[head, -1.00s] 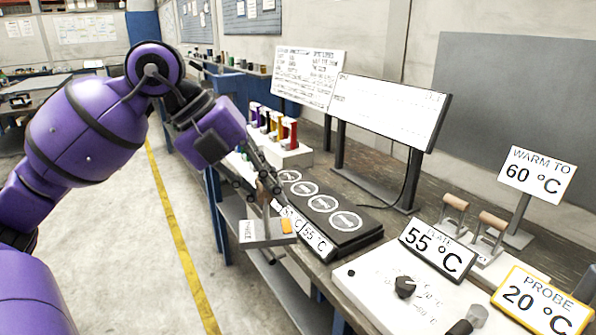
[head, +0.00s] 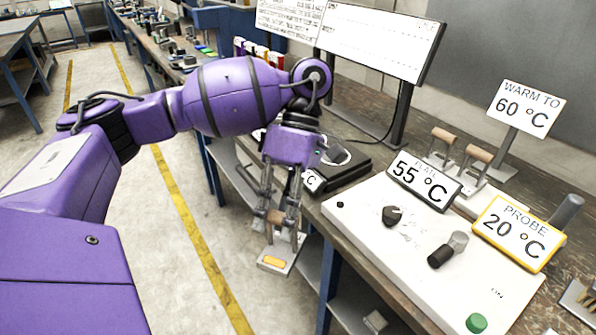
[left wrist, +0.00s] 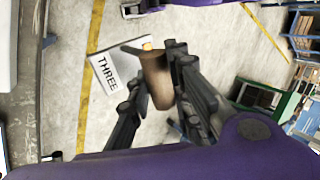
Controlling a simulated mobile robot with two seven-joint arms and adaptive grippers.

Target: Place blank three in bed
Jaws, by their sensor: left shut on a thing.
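Blank three is a flat pale plate with an orange patch (head: 275,263) and an upright wooden handle; its label "THREE" reads in the left wrist view (left wrist: 108,73). My left gripper (head: 275,220) is shut on the handle and holds the plate, slightly tilted, in the air off the bench's front edge, above the floor. A black slab (head: 352,165) lies on the bench behind my left gripper, partly hidden by it. I cannot tell for sure which surface is the bed. My right gripper is out of view.
A white control unit (head: 365,235) with a knob and the "PLATE 55 °C" (head: 425,180) and "PROBE 20 °C" (head: 518,232) signs fills the bench front. Two wooden-handled pieces (head: 462,150) stand behind it. Coloured items (head: 262,52) and boards stand at the back.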

